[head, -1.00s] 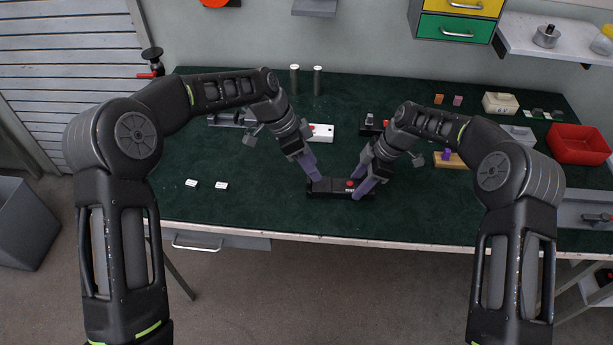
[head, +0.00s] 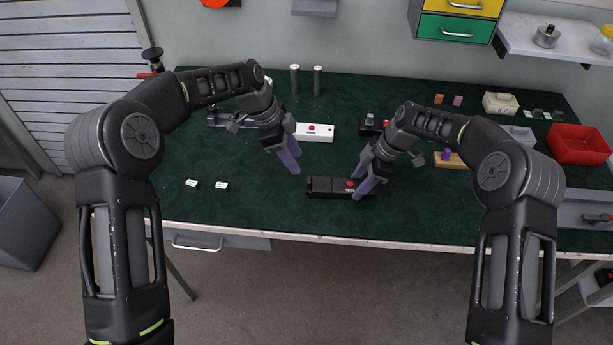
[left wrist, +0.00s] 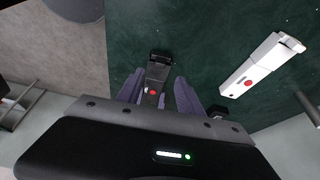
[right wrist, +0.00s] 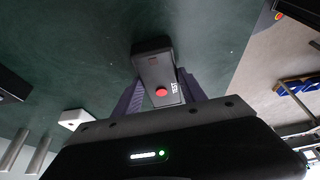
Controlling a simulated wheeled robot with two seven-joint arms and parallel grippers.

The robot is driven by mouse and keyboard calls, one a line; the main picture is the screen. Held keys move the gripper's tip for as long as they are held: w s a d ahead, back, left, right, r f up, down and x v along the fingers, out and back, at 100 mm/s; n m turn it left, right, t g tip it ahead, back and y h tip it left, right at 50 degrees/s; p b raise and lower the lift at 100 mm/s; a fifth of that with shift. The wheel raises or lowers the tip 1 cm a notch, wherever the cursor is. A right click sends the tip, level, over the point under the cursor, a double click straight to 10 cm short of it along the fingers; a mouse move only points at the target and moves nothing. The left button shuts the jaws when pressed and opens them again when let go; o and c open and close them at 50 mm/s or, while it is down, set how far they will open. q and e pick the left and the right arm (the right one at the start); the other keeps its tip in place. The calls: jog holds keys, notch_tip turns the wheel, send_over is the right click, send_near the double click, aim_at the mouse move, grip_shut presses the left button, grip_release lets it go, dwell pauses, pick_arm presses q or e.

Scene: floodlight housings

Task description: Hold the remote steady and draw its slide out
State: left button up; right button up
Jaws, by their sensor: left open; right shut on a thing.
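The black remote (head: 328,187) lies flat on the green table near the front edge, with a red button and white lettering toward its right end. My right gripper (head: 362,187) is shut on that right end. In the right wrist view the remote (right wrist: 153,68) runs out from between the fingers. My left gripper (head: 291,163) is open and empty, above and left of the remote, apart from it. In the left wrist view the remote's free end (left wrist: 158,57) shows; I cannot tell how far its slide is out.
A white remote-like unit (head: 316,133) with a red button lies behind. Two small white-topped pieces (head: 221,186) lie at left, and two grey cylinders (head: 317,80) stand at the back. A red bin (head: 577,145) is at right. The table's front left is mostly clear.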

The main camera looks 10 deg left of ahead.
aim_at(308, 179)
pick_arm(q)
jog(key=x, duration=0.8)
jog(key=shift+d+f, duration=0.1)
jog(key=shift+f, duration=0.15)
grip_shut()
dwell(1.0)
